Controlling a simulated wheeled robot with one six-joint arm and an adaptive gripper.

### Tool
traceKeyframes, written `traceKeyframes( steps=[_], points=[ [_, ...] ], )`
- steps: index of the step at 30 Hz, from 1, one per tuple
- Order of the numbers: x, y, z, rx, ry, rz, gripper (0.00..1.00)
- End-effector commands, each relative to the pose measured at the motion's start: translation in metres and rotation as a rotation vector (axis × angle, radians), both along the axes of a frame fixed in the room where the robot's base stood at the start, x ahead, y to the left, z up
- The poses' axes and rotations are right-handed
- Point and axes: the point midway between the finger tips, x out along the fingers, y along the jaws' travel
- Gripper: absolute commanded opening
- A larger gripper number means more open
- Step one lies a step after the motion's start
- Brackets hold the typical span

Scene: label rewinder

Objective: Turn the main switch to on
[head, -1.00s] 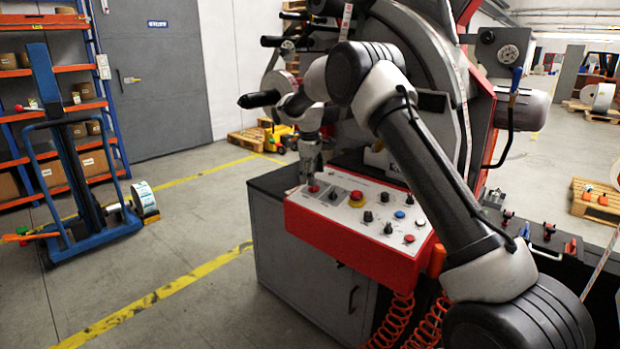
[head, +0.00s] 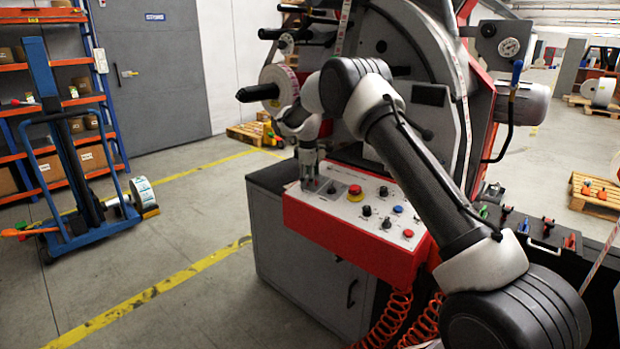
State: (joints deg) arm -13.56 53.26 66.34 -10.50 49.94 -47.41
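The red-sided control panel (head: 345,234) of the machine is in the middle of the head view. My gripper (head: 309,187) points down over the panel's far left end, with its fingertips at or just above a grey plate. The red knob seen there earlier, which may be the main switch, is now hidden by the fingers. A small dark control (head: 331,187) shows just right of the fingertips. I cannot tell whether the fingers touch or grip the knob, nor its position.
A red emergency-stop button (head: 355,190) on a yellow base is right of the gripper. Black knobs (head: 366,210), a blue button (head: 398,209) and a red button (head: 408,233) lie further right. The machine's round grey body (head: 410,75) rises behind.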

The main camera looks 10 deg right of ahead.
Motion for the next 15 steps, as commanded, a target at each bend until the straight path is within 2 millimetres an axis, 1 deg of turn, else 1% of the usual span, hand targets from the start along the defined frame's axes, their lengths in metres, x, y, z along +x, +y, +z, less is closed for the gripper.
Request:
traceKeyframes(
  steps=[4,5,9,12,15],
  points=[
    [0.0000,-0.0001,0.0001,0.000,0.000,-0.001,0.68],
    [0.0000,-0.0001,0.0001,0.000,0.000,-0.001,0.64],
    [-0.0001,-0.0001,0.0002,0.000,0.000,-0.001,0.39],
    [-0.0001,-0.0001,0.0003,0.000,0.000,-0.001,0.22],
    [-0.0001,-0.0002,0.0003,0.000,0.000,-0.001,0.22]
  ],
)
